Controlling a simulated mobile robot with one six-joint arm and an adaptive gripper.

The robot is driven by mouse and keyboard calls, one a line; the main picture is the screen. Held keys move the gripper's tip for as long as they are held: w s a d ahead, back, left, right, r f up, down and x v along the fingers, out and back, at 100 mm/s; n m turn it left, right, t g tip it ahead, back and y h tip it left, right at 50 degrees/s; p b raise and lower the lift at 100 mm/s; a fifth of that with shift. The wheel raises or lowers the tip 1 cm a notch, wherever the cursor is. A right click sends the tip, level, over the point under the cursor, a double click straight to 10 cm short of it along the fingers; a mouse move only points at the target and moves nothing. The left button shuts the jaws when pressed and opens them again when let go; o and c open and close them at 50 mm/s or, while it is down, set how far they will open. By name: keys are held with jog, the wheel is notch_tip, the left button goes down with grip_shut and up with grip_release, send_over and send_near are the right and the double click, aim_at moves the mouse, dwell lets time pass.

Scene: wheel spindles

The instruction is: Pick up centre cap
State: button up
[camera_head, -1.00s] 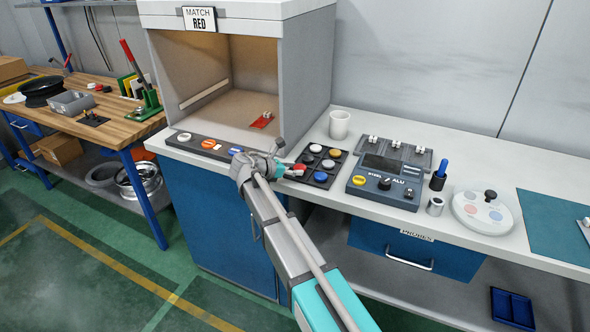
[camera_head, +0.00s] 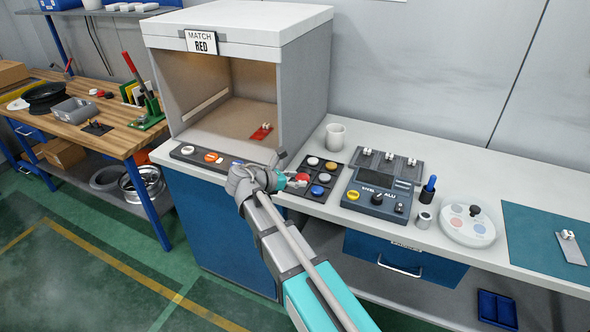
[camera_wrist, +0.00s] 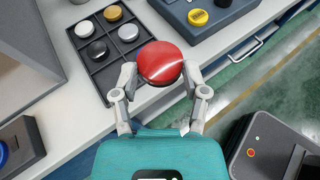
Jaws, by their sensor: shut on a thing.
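The red centre cap (camera_wrist: 160,63) is between the two fingers of my gripper (camera_wrist: 160,82) in the wrist view. The fingers are shut on its sides. The cap is held near the dark sorting tray (camera_wrist: 103,80), which holds several caps in white, orange, black and grey. In the head view my gripper (camera_head: 290,180) is at the left side of the tray (camera_head: 309,191), and my wrist and arm partly hide the cap and the tray's near left part. I cannot tell how high the cap is above the bench.
A tester (camera_head: 378,190) with a yellow button is right of the tray. A white cup (camera_head: 335,137) stands behind the tray. A probe drawer (camera_head: 390,262) is below the bench.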

jog(key=shift+s+d+r+p, duration=0.2)
jog(key=shift+s+r, duration=0.1)
jog(key=shift+s, duration=0.35)
jog(key=shift+s+d+r+p, duration=0.1)
jog(key=shift+s+r+p, duration=0.2)
jog(key=shift+s, duration=0.4)
jog(key=shift+s+d+r+p, duration=0.15)
jog(key=shift+s+r, duration=0.15)
jog(key=shift+s, duration=0.35)
